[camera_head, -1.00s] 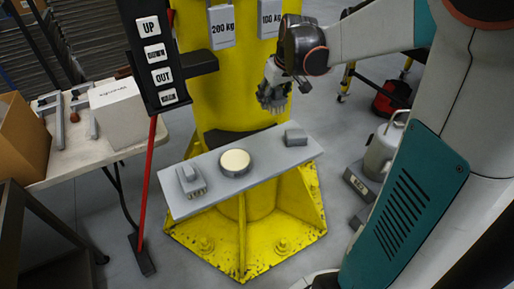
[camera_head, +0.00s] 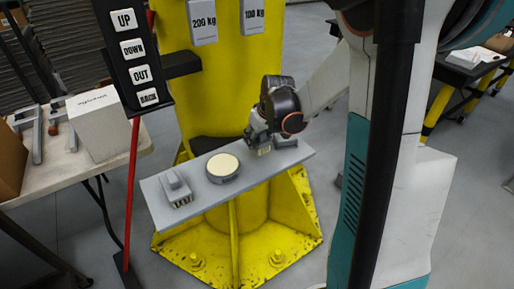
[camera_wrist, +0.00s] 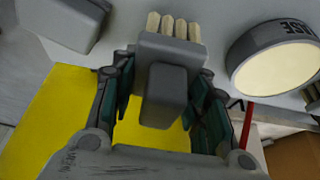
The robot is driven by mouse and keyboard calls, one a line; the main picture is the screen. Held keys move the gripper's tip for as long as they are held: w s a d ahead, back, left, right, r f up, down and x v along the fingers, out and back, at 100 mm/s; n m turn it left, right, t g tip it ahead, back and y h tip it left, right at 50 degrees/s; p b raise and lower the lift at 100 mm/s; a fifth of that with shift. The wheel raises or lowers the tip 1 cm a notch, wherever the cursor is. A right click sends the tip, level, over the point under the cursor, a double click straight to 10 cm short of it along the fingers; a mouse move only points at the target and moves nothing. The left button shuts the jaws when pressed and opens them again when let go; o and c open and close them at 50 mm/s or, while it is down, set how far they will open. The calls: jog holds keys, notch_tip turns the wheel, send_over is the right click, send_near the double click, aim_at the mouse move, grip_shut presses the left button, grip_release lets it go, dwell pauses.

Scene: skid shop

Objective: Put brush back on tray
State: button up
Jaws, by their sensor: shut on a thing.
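My gripper (camera_head: 260,138) is over the right part of the grey tray (camera_head: 200,203), shut on a grey brush (camera_head: 264,151) with pale bristles. In the wrist view the brush (camera_wrist: 166,85) sits between the two fingers (camera_wrist: 160,115), its bristles pointing to the top of the picture, towards the tray (camera_wrist: 215,15). The brush is at or just above the tray surface; I cannot tell whether it touches. A second grey brush-like thing (camera_head: 176,188) with bristles lies at the tray's left end.
A round tin with a cream top (camera_head: 222,167) sits mid-tray, left of my gripper; it also shows in the wrist view (camera_wrist: 280,60). A grey block (camera_head: 286,142) is close on the right. The yellow column (camera_head: 225,95) rises behind the tray. A red pole (camera_head: 132,190) stands left.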

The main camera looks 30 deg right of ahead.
aim_at(262, 133)
jog(key=shift+f+b, duration=0.65)
jog(key=shift+f, duration=1.2)
jog(key=shift+f, duration=0.1)
jog(key=o, duration=1.1)
jog(key=p+v, duration=0.4)
jog(key=v, duration=0.8)
jog(key=shift+p, duration=0.35)
jog(key=shift+a, duration=0.1)
